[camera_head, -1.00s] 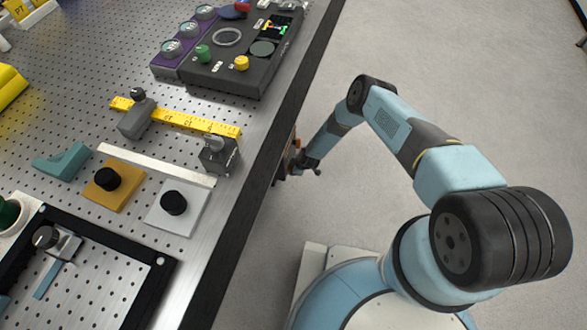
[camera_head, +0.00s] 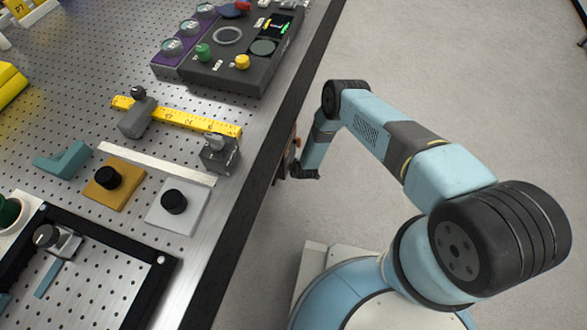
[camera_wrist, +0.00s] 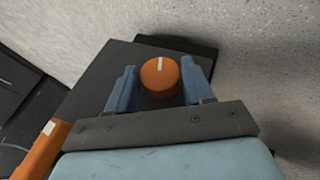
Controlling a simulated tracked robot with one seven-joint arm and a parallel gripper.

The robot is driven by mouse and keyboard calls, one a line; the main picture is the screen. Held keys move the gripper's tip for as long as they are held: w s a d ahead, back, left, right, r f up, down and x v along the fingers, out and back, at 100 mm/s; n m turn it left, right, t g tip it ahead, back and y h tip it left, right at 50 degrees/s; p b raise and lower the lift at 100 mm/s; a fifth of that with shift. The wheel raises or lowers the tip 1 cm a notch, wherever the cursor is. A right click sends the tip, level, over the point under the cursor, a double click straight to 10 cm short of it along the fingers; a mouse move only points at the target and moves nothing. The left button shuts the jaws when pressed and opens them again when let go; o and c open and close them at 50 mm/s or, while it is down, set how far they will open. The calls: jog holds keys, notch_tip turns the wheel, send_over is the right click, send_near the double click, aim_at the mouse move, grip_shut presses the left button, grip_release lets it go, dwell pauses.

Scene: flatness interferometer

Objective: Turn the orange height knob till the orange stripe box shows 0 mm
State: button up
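The orange height knob (camera_wrist: 160,77) is in the middle of the wrist view, round with a pale line on its face pointing up in the picture. It is mounted on a dark box. The blue fingers of my gripper (camera_wrist: 160,82) stand open on either side of the knob, with a visible gap at the right and a small one at the left. In the head view my gripper (camera_head: 297,173) is small beside the table's right edge, and a bit of orange (camera_head: 298,142) shows just above it. I cannot make out an orange stripe box reading in either view.
The perforated table (camera_head: 60,115) fills the left, with a dark control panel (camera_head: 235,55), a yellow ruler (camera_head: 180,117) and black knobs on an ochre plate (camera_head: 127,193) and a white plate (camera_head: 160,213). An orange strip (camera_wrist: 42,150) shows at lower left in the wrist view. The floor at right is clear.

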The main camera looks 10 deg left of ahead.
jog(key=o, duration=0.3)
jog(key=shift+r, duration=0.1)
jog(key=v, duration=1.3)
jog(key=shift+s+d+r, duration=0.15)
dwell(1.2)
